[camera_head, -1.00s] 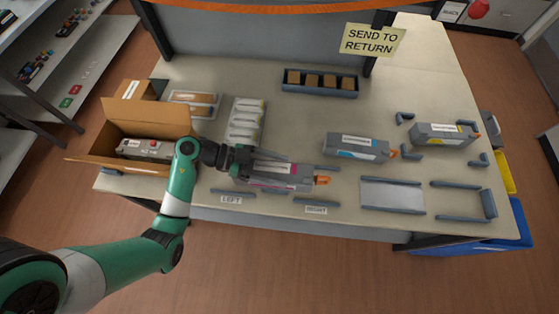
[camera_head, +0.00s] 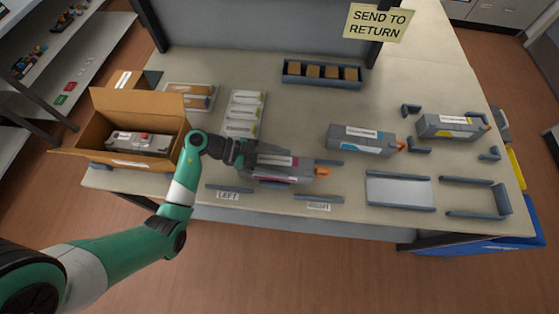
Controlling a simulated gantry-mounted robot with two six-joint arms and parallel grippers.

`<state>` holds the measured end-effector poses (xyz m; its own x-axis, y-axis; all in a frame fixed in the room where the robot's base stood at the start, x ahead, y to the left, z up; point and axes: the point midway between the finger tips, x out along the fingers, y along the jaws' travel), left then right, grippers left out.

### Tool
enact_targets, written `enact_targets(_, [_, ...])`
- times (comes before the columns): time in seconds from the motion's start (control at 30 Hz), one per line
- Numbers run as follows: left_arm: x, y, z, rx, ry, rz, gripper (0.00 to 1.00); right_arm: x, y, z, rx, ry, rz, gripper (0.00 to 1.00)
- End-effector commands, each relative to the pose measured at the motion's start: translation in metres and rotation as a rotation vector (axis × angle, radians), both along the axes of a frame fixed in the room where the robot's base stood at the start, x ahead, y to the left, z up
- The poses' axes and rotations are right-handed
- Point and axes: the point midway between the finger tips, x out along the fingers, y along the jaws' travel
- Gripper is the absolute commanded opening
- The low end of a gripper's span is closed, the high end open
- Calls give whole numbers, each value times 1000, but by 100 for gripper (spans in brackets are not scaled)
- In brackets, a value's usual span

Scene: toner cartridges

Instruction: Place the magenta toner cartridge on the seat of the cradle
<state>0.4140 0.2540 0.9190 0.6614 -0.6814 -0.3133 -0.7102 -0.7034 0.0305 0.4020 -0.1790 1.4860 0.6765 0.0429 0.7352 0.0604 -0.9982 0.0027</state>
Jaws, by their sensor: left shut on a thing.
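The magenta toner cartridge (camera_head: 290,170) is a grey block with a magenta stripe and an orange tip at its right end. It lies lengthwise left to right, just behind the strips marked LEFT and RIGHT. My left gripper (camera_head: 249,156) is shut on its left end. I cannot tell whether its underside touches the table. A pale flat plate with blue-grey side rails (camera_head: 399,190), which looks like the cradle's seat, stands empty to the right. An open three-sided blue-grey frame (camera_head: 481,199) is right of it. My right gripper is not in view.
A cyan cartridge (camera_head: 361,140) lies behind and right of the magenta one. A yellow cartridge (camera_head: 448,127) sits among corner brackets. An open cardboard box (camera_head: 100,105) is at the left, and a blue-grey bin of brown blocks (camera_head: 320,74) at the back.

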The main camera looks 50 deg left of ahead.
Motion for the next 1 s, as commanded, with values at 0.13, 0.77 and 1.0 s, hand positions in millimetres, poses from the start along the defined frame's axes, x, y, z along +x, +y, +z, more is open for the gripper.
enact_targets(0.13, [0,0,-1,-1,1,0,97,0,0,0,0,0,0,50])
enact_targets(0.77, [-26,27,15,-1,2,1,100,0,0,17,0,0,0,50])
enact_targets(1.0, [-27,27,14,0,2,-1,100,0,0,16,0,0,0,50])
